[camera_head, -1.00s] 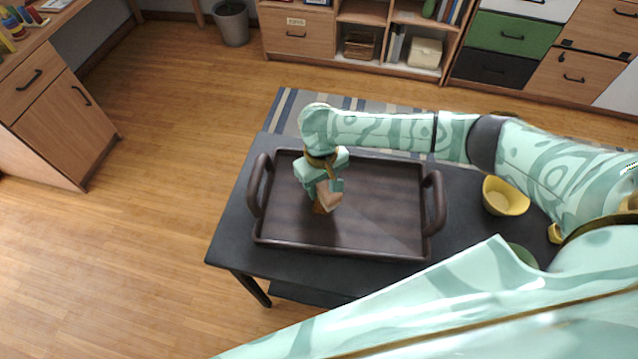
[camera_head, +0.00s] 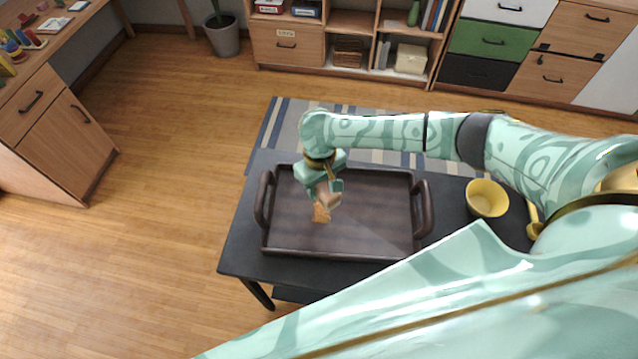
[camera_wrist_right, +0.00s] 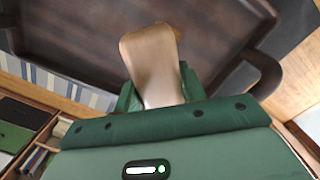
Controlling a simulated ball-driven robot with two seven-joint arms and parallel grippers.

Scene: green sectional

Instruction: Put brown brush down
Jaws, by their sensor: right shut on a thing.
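The brown brush (camera_head: 321,213) is in my right gripper (camera_head: 327,192), over the left part of a dark brown tray (camera_head: 375,215) in the head view. In the right wrist view the brush (camera_wrist_right: 152,62) stands out between the green fingers (camera_wrist_right: 158,92), with the tray floor behind it. The right gripper is shut on the brush. I cannot tell whether the brush's lower end touches the tray floor. My left gripper is not in view.
The tray, with a raised rim and two handles, stands on a black table (camera_head: 240,240). A yellow bowl (camera_head: 487,198) stands on the table to the right of the tray. The rest of the tray floor is bare. A striped rug (camera_head: 290,125) lies behind the table.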

